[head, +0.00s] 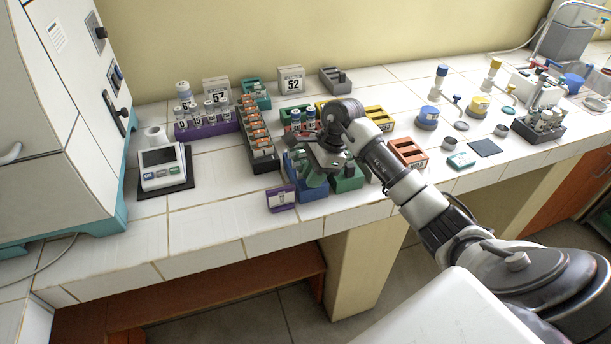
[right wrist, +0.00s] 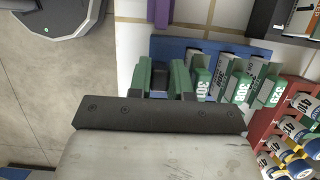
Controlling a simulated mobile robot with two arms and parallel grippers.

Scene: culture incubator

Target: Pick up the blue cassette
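The blue cassette (head: 313,194) sits on the tiled bench near its front edge, mostly covered by my right gripper (head: 325,172). In the right wrist view its blue body (right wrist: 172,46) carries grey pieces with green numbered ends. My right gripper is over it, with greenish fingers that look apart and no object clearly held between them. My left gripper is not in view.
A dark rack of orange-labelled bottles (head: 259,145) is behind left. An orange holder (head: 408,153) is to the right. The bench front left is clear.

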